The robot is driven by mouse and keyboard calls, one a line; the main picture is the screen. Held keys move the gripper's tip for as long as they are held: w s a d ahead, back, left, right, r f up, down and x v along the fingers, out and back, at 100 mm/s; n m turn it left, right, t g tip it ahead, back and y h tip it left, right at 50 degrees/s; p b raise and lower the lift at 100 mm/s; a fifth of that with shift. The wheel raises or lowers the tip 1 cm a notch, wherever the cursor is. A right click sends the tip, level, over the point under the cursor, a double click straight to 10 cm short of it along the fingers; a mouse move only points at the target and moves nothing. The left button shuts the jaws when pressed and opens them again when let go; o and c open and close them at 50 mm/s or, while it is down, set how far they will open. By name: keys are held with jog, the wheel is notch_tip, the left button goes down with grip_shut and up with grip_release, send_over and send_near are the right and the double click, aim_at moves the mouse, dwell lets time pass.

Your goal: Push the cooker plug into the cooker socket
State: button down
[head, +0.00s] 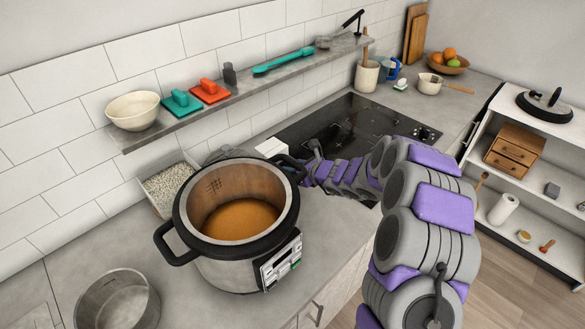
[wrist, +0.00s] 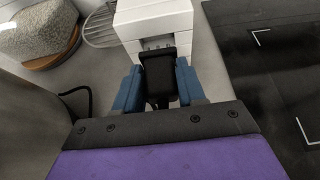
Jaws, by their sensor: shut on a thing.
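My gripper (wrist: 158,88) has blue fingers on both sides of the black cooker plug (wrist: 158,76) and is shut on it. The white cooker socket (wrist: 155,20) is a block straight ahead of the plug in the wrist view. The plug's front end is at the socket's lower front face, where dark slots show. I cannot tell how far the plug is in. In the head view the white socket (head: 272,148) shows behind the cooker (head: 240,262), and the cooker handle hides my gripper tip. A black cord (wrist: 78,92) shows at the left in the wrist view.
The cooker is open, with orange-brown contents. A grain-filled container (head: 152,205) stands left behind it. The black hob (head: 345,128) lies right of the socket. A wall shelf (head: 215,104) with a bowl and colored items hangs above. A metal pot (head: 118,300) is front left.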

jog(key=shift+w+a+p, duration=0.4)
jog(key=shift+w+a, duration=0.25)
dwell(0.6)
jog(key=shift+w+a+r, duration=0.15)
jog(key=shift+w+r, duration=0.05)
jog(key=shift+w, duration=0.1)
dwell(1.3)
jog(key=c, duration=0.7)
grip_release()
jog(key=shift+f, duration=0.1)
jog(key=shift+o, duration=0.6)
jog(key=shift+a, duration=0.15)
jog(key=shift+s, duration=0.1)
jog(key=shift+v, duration=3)
jog(key=shift+f, duration=0.1)
